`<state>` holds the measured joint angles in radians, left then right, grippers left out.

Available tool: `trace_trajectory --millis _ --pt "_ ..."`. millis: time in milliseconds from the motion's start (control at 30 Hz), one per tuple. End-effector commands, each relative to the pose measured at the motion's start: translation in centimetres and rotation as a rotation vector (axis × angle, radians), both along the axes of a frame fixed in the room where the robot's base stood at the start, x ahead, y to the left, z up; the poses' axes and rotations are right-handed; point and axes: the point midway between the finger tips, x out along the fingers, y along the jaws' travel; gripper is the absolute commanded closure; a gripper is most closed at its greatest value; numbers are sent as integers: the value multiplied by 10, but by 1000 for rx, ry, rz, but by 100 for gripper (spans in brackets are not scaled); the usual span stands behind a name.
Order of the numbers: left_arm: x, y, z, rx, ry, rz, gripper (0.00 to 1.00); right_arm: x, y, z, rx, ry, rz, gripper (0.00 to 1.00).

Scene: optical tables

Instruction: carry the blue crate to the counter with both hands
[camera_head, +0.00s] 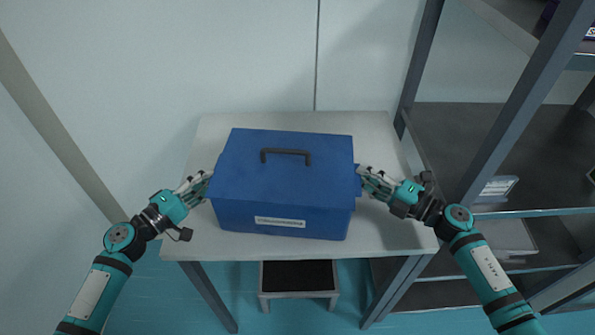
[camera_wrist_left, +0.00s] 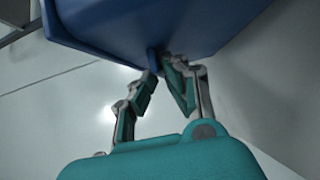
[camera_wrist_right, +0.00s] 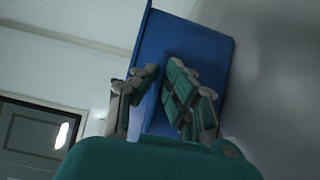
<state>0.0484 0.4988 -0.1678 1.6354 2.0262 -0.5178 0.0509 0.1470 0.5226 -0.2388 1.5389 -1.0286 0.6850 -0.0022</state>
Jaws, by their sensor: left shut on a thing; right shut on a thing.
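The blue crate (camera_head: 285,197) is a closed box with a dark handle on its lid and a white label on its front. It is over the white table (camera_head: 230,130); I cannot tell whether it rests on the top or is slightly lifted. My left gripper (camera_head: 205,184) is shut on the crate's left side, and the left wrist view shows its fingers at a small tab on the crate (camera_wrist_left: 155,25). My right gripper (camera_head: 363,180) is shut on the crate's right side, and the right wrist view shows its fingers against the crate (camera_wrist_right: 190,45).
A dark metal shelf rack (camera_head: 480,140) stands close on the right, with a few items on its shelves. A small step stool (camera_head: 299,278) is under the table's front. A pale wall is behind the table. Bare tabletop shows around the crate.

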Motion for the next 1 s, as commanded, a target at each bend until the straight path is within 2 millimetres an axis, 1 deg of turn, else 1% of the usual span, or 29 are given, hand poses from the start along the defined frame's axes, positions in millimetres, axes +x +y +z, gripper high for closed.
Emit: trace_trajectory --millis 67,100,233,267,433,467,733,1000 --pt "1 2 -6 -3 -3 4 100 1 -2 -6 0 -4 -4 100" --pt "1 2 -4 -1 0 4 88 1 -2 -5 -2 -1 -4 88" --pt "1 1 -4 -1 -1 3 71 0 -1 -4 -1 0 -3 71" --pt "0 1 -4 -1 -1 2 69 0 -1 -4 -1 0 -2 69" --pt "0 0 -4 0 0 1 69 0 -1 -4 -1 -1 -1 69" --pt "0 0 -4 0 0 1 66 0 0 -4 -1 -1 -1 69" --pt "0 0 -4 0 0 0 31 0 0 -4 0 0 0 69" --pt "0 0 -4 0 0 0 30 0 0 -4 0 0 0 69"
